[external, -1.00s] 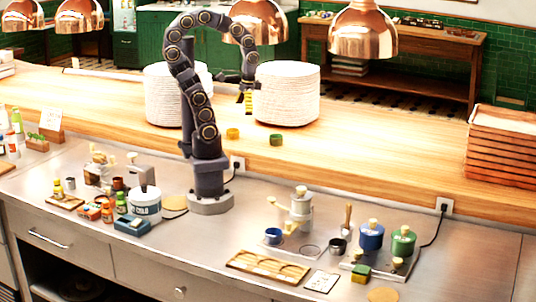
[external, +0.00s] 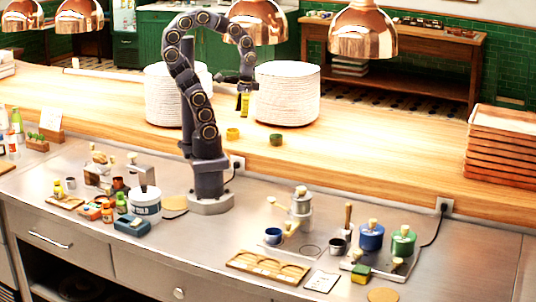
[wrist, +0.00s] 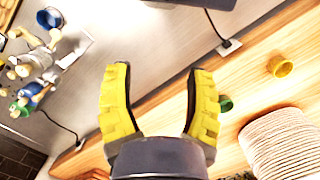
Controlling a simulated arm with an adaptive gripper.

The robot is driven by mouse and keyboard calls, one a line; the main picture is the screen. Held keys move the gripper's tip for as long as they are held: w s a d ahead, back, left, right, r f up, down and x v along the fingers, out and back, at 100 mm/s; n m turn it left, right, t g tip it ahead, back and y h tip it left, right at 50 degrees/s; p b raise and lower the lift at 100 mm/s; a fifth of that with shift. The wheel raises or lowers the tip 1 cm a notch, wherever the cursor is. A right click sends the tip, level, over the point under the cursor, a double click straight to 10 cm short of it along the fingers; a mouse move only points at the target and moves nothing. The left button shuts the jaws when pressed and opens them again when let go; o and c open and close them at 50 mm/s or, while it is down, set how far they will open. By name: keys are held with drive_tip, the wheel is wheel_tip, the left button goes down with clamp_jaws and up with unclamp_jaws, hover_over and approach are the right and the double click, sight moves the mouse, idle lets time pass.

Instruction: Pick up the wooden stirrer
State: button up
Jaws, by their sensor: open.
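My gripper (external: 245,104) hangs high above the wooden ledge, in front of the white plate stacks. In the wrist view its yellow fingers (wrist: 160,72) are spread apart with nothing between them. I cannot make out the wooden stirrer for certain. An upright wooden handle (external: 348,215) stands beside a small metal cup (external: 338,246) on the steel counter, but it is too small to tell what it belongs to. My gripper is far up and left of it.
A blue cup (external: 273,236), a grinder (external: 301,203), a blue canister (external: 370,237) and a green canister (external: 403,241) crowd the right counter. A wooden tray (external: 240,264) lies in front.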

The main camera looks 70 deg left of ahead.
drive_tip(key=w+d+f+n+t+y, duration=0.1)
drive_tip(key=w+d+t+y, duration=0.15)
drive_tip(key=w, duration=0.95)
drive_tip(key=m+t+h, duration=0.1)
drive_tip(key=t+h, duration=0.2)
drive_tip(key=t, duration=0.1)
hover_over(347, 227)
drive_tip(key=shift+y, duration=0.25)
drive_tip(key=f, duration=2)
drive_tip(key=shift+a+f, duration=0.35)
drive_tip(key=shift+w+f, duration=0.2)
drive_tip(key=shift+f, duration=0.3)
clamp_jaws()
